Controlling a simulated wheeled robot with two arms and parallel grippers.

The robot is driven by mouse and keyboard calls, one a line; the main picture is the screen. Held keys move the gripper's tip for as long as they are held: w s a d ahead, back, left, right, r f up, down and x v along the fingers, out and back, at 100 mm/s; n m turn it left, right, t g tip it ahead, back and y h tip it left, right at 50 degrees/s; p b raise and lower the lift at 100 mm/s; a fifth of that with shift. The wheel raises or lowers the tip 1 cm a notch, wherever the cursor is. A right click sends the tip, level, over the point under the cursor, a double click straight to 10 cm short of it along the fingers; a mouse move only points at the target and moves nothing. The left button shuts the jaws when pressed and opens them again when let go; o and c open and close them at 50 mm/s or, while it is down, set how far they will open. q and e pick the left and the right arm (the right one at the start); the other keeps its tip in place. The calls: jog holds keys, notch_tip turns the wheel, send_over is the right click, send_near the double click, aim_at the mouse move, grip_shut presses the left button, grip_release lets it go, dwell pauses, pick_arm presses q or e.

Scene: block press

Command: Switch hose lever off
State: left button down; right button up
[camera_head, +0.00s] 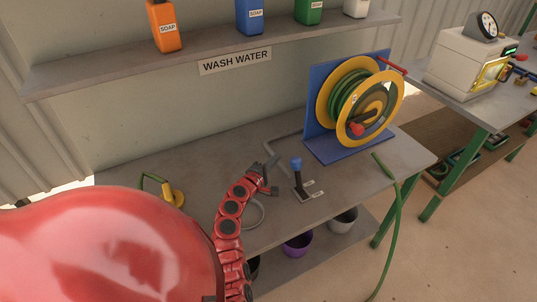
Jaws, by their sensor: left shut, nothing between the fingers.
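The hose lever (297,174) has a blue knob on a dark stem and stands on the grey bench (237,152). Its base has two small light labels to its right, too small to read. My left gripper (272,177), at the end of a red segmented arm, is just left of the lever. It is shut with nothing in it and appears apart from the lever. The hose reel (347,95) has yellow rims, green hose and a blue stand, right of and behind the lever. My right gripper is not in view.
A green hose (398,205) hangs over the bench's right front edge. A yellow piece with a green hose (172,194) lies at the left. A shelf (205,60) with soap bottles runs above. Buckets (298,244) stand below. A white machine (468,62) sits on another table.

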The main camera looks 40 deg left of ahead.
aim_at(298, 175)
pick_arm(q)
jog(key=d+p, duration=0.1)
jog(key=d, duration=0.1)
jog(key=d+p, duration=0.1)
jog(key=shift+w+d+r, duration=0.2)
jog(key=shift+w+d, duration=0.15)
jog(key=shift+w, duration=0.05)
